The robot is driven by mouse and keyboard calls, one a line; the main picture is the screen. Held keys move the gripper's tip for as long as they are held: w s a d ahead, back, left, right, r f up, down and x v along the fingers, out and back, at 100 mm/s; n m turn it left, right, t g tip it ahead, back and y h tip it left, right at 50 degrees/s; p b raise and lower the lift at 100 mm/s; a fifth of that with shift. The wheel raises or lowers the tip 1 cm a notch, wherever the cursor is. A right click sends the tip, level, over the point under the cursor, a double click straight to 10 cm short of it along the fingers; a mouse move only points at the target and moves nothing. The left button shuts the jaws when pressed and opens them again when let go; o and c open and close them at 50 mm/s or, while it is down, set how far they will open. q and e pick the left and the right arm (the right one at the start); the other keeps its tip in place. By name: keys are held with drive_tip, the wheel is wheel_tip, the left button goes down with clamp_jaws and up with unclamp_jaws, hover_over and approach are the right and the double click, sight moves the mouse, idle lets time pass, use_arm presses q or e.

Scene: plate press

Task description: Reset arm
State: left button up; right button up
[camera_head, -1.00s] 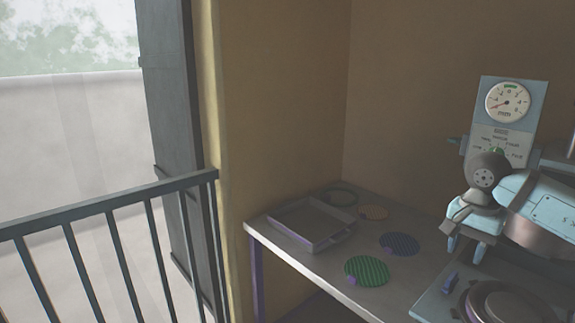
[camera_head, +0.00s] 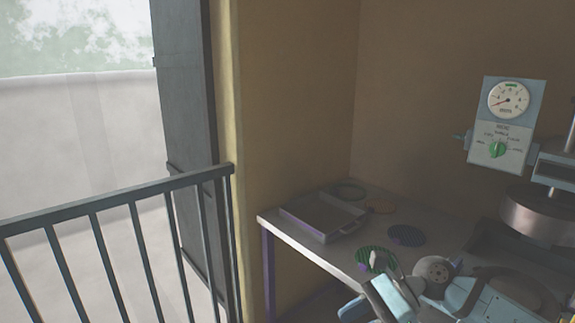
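One of my arms, which looks like the right one, shows at the lower right with a round grey joint (camera_head: 435,271) and light blue parts. Its gripper (camera_head: 372,303) is at the bottom edge, in front of the table with the plates. Its fingers are partly cut off, so I cannot tell if they are open or shut. I see nothing clearly held. My other gripper is not in view.
The table (camera_head: 300,243) bears a shallow tray (camera_head: 307,232), a green striped plate (camera_head: 366,254), a dark blue plate (camera_head: 406,235), an orange disc (camera_head: 380,207) and a dark green ring (camera_head: 347,191). A metal press cylinder (camera_head: 535,213) hangs at right. A railing (camera_head: 120,197) stands left.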

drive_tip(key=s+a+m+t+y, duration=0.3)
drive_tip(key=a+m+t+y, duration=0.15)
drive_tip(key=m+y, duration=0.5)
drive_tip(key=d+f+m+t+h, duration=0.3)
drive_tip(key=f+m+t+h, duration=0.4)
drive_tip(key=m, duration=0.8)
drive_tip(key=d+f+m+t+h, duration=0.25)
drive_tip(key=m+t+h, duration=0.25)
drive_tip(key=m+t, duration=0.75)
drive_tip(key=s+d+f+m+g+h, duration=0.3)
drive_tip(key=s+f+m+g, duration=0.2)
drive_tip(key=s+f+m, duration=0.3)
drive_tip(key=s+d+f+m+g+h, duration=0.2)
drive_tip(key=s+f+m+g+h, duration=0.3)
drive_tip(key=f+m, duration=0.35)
use_arm(q)
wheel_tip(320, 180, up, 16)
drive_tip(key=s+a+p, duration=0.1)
drive_tip(key=p, duration=2)
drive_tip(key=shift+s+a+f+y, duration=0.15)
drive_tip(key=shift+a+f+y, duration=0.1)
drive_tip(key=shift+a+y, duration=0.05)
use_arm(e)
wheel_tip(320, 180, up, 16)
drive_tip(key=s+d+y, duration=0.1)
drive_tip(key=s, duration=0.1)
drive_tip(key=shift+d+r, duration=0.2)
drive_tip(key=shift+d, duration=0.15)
